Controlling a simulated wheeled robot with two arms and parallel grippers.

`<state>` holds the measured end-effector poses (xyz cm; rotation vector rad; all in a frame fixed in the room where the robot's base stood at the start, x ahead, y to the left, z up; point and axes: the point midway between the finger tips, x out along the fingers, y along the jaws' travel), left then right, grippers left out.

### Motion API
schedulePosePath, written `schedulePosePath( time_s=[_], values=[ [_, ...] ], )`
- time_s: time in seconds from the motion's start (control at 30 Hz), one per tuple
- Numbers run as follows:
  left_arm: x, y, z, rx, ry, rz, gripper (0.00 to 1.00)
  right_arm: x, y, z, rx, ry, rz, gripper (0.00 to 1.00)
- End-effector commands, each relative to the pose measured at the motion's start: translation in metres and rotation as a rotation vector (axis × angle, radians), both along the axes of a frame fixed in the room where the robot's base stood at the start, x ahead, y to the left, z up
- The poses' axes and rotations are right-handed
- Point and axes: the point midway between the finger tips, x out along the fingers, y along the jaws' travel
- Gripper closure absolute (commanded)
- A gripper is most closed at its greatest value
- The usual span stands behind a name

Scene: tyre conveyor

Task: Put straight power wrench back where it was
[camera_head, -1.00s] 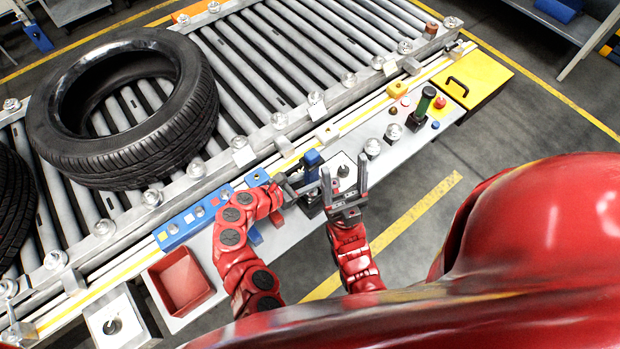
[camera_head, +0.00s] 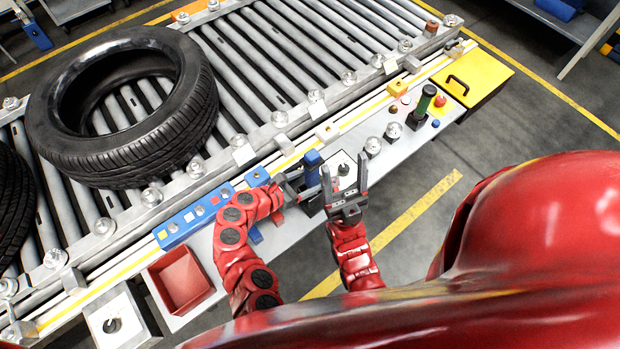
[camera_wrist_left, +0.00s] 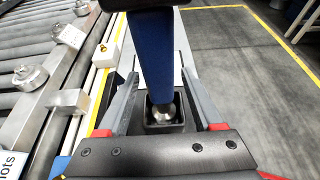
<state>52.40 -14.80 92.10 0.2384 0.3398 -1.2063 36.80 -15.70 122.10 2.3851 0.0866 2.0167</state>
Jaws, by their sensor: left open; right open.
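The straight power wrench (camera_head: 312,162) has a blue body and stands upright on the grey side shelf. In the left wrist view its blue body (camera_wrist_left: 153,60) rises from a black square holder (camera_wrist_left: 165,112), with a metal end down inside it. My left gripper (camera_head: 298,186) is beside the wrench, open; in the left wrist view its fingers stand on either side of the wrench and holder, with gaps visible. My right gripper (camera_head: 344,180) is open and empty, just right of the wrench, fingers pointing away from me.
A large tyre (camera_head: 190,110) lies on the roller conveyor (camera_head: 270,50). A green-handled tool (camera_head: 424,102), a yellow box (camera_head: 478,82) and buttons are further right on the shelf. A red bin (camera_head: 181,281) and a blue strip (camera_head: 190,219) are to the left.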

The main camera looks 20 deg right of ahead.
Motion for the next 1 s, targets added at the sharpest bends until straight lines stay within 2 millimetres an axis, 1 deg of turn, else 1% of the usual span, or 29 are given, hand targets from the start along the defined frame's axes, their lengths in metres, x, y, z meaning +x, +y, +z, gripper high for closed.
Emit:
schedulePosePath(
  time_s=[0.07, 0.13, 0.27, 0.37, 0.7, 0.8, 0.9, 1.0],
  values=[
    [0.000, 0.000, 0.006, 0.000, 0.000, 0.000, 0.33, 0.000, 0.000, 0.005, 0.000, 0.000, 0.000, 0.33],
    [0.000, 0.004, 0.004, 0.000, -0.001, 0.003, 0.33, 0.000, 0.000, 0.000, 0.000, 0.000, 0.000, 0.33],
    [-0.004, 0.017, 0.009, 0.000, -0.003, 0.003, 0.33, 0.000, 0.000, -0.005, 0.000, 0.000, 0.000, 0.33],
    [-0.011, 0.031, 0.013, 0.001, 0.000, 0.005, 0.33, 0.000, 0.000, -0.010, 0.000, 0.000, 0.000, 0.33],
    [-0.027, 0.080, 0.036, 0.001, -0.003, 0.006, 0.33, 0.000, 0.000, -0.028, 0.000, 0.000, 0.000, 0.33],
    [-0.033, 0.092, 0.043, 0.001, 0.001, 0.003, 0.33, 0.000, 0.000, -0.025, 0.000, 0.000, 0.000, 0.33],
    [-0.035, 0.102, 0.047, 0.002, 0.000, 0.005, 0.33, 0.000, 0.000, -0.025, 0.000, 0.000, 0.000, 0.33],
    [-0.038, 0.104, 0.049, 0.001, 0.000, 0.002, 0.33, 0.000, 0.000, -0.025, 0.000, 0.000, 0.000, 0.33]
  ],
)
